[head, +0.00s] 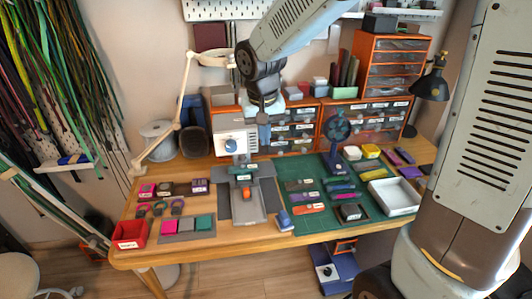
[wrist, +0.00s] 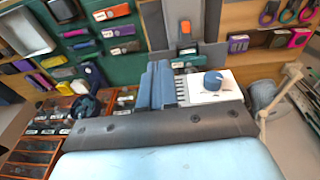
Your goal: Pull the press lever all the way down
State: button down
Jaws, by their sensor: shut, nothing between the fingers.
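The press stands at the middle of the table, with a white head box (head: 226,148) bearing a blue knob and a grey bed (head: 249,208) in front. A small orange piece (head: 246,193) sits on the bed. In the wrist view the white box (wrist: 212,97) is seen close, just right of my fingers. My gripper (head: 263,118) points down beside the right side of the press head. Its blue-grey fingers (wrist: 161,85) are together with nothing between them. I cannot clearly pick out the lever; it may be hidden by my gripper. I cannot tell whether the fingers touch the press.
A green mat (head: 305,215) with several small labelled items and a white tray (head: 397,196) lie right of the press. A red bin (head: 129,234) is at the left front. Drawer cabinets (head: 375,122) stand behind. A lamp arm (head: 187,85) rises on the left.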

jog(key=shift+w+a+r, duration=0.1)
jog(key=shift+r, duration=0.95)
jog(key=shift+w+a+r, duration=0.1)
jog(key=shift+r, duration=0.9)
jog(key=shift+d, duration=0.1)
jog(key=s+d+r+t, duration=0.2)
jog(key=s+d+r, duration=0.1)
jog(key=s+d, duration=0.5)
jog(key=s+d+r+m+t, duration=0.1)
jog(key=s+d+r, duration=0.3)
jog(key=s+d, duration=0.5)
jog(key=d, duration=0.3)
jog(key=shift+s+d+r+t, duration=0.2)
jog(key=shift+r+t, duration=0.1)
jog(key=shift+t, duration=0.1)
jog(key=c, duration=1.8)
grip_release()
